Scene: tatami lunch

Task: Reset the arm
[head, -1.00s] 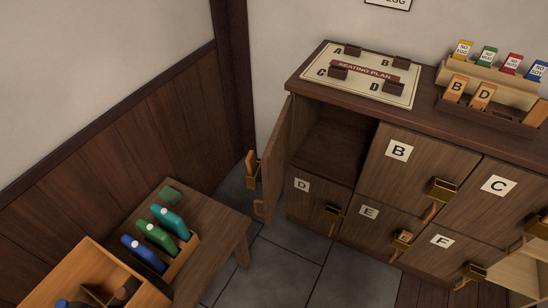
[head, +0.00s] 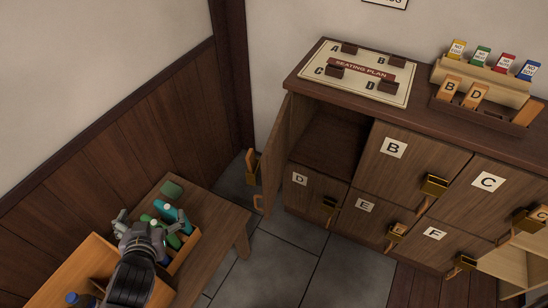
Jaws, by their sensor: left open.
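My left gripper (head: 150,219) is in the lower left of the head view, over the small wooden bench (head: 226,221). Its fingers are spread apart and I see nothing held between them. It is above or beside the bottles in the small wooden rack (head: 187,252). A teal bottle (head: 173,212) and a green bottle (head: 168,238) show just right of the gripper. The gripper and its wrist hide part of the rack. My right gripper is not in the view.
A wooden locker cabinet (head: 404,162) stands at the right, its upper left door (head: 272,158) open and that compartment empty. A seating plan board (head: 360,70) and a card rack (head: 484,82) are on top. An orange-brown box (head: 68,271) is at lower left. Grey floor (head: 274,264) is clear between bench and cabinet.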

